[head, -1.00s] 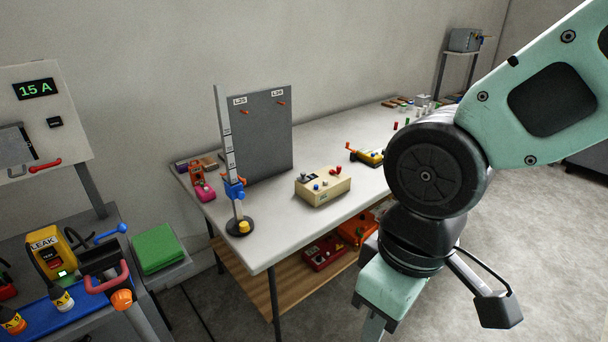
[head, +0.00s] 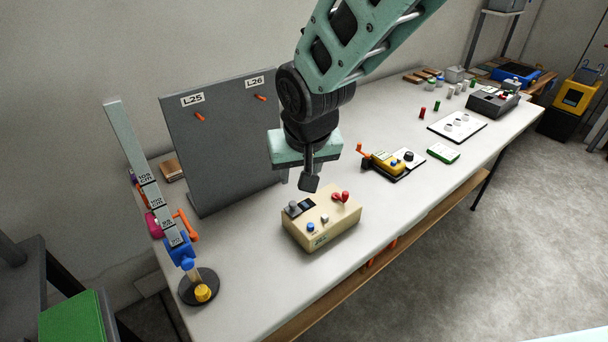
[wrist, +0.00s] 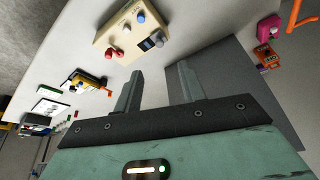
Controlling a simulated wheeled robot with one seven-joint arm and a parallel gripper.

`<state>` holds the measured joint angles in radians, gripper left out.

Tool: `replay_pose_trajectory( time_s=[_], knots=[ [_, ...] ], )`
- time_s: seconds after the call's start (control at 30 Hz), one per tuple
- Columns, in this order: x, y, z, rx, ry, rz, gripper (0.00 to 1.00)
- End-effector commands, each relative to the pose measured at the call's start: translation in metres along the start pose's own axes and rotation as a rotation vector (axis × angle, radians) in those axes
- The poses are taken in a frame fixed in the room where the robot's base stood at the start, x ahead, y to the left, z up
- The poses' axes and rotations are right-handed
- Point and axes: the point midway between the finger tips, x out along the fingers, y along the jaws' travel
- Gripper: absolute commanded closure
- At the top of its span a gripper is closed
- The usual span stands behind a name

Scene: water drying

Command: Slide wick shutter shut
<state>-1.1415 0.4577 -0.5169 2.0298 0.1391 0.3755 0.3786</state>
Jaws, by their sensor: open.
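I cannot pick out a wick shutter for certain in either view. My gripper (wrist: 158,82) is open, its two fingers apart with nothing between them. In the head view it hangs above the table, behind the beige box, with the fingers partly hidden. The beige box (head: 322,226) has a red knob, a blue button and a small dark display; it also shows in the wrist view (wrist: 112,34). A yellow device (head: 384,164) with an orange lever stands on the table to the right, apart from the gripper.
A grey upright panel (head: 215,130) marked L25 and L26 stands left of my gripper. A tall marked post (head: 145,165) on a round black base stands at the table's left end. A white board (head: 450,129) and green pad (head: 443,153) lie further right. The table's front strip is clear.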

Motion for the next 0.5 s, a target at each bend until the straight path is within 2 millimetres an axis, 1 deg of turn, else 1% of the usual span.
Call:
replay_pose_trajectory(
  time_s=[0.07,0.17,0.27,0.37,0.5],
  knots=[
    [0.003,-0.003,-0.005,0.002,0.017,0.007,0.6],
    [0.008,-0.002,-0.007,0.005,0.022,0.011,0.6],
    [0.02,-0.001,-0.007,0.005,0.021,0.012,0.6],
    [0.038,0.0,-0.007,0.007,0.019,0.013,0.6],
    [0.067,0.0,-0.008,0.007,0.017,0.013,0.6]
  ],
)
